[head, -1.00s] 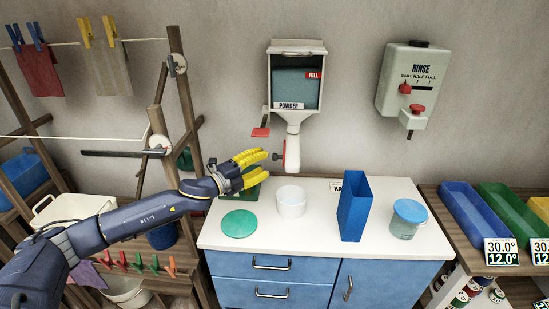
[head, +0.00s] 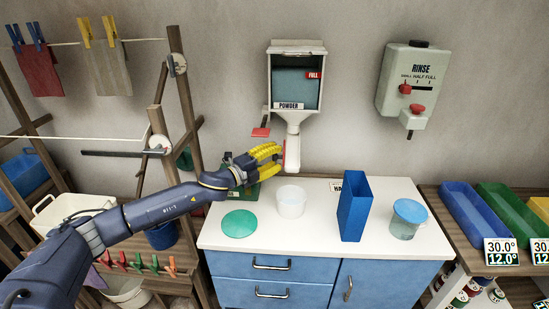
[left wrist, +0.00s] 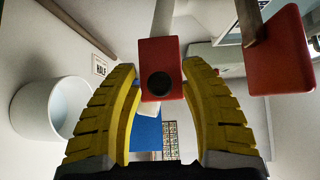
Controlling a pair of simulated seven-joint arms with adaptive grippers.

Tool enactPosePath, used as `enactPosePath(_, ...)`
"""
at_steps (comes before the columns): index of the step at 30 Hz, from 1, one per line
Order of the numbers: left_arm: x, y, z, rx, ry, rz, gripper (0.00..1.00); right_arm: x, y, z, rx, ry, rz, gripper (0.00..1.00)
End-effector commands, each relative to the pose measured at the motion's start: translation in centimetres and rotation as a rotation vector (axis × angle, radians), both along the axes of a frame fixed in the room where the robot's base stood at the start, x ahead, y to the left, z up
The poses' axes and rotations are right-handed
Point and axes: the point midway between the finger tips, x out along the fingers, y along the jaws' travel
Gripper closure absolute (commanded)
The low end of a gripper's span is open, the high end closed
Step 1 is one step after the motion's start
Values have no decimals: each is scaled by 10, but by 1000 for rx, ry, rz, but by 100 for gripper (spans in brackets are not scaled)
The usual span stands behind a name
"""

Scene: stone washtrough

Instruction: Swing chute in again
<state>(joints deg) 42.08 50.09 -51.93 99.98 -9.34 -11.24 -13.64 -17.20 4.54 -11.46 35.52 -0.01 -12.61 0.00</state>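The powder dispenser (head: 296,82) hangs on the wall, with a white chute (head: 293,128) under it and a red part (head: 291,155) at the chute's lower end. My left gripper (head: 279,158) is beside that red part, coming from the left. In the left wrist view the yellow fingers (left wrist: 160,90) are apart, with a red block with a dark round end (left wrist: 160,66) between their tips; contact is not clear. A white cup (head: 290,203) stands on the counter below the chute. My right gripper is not in view.
A red paddle (head: 261,132) sits left of the chute; one also shows in the left wrist view (left wrist: 280,52). A green disc (head: 239,223), a blue upright container (head: 354,208) and a blue-lidded jar (head: 408,219) stand on the white counter (head: 320,238). The rinse dispenser (head: 412,82) hangs right.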

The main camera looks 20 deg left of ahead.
Motion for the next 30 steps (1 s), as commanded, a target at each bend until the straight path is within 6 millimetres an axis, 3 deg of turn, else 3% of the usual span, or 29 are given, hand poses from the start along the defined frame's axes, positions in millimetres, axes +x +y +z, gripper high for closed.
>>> enactPosePath(1,0,0,0,0,0,0,63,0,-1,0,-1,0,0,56)
enactPosePath(11,0,0,0,0,0,0,100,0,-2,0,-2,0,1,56)
enactPosePath(24,0,-2,0,0,0,0,100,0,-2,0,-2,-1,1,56)
enactPosePath(30,5,-25,0,-2,0,2,100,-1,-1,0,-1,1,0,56)
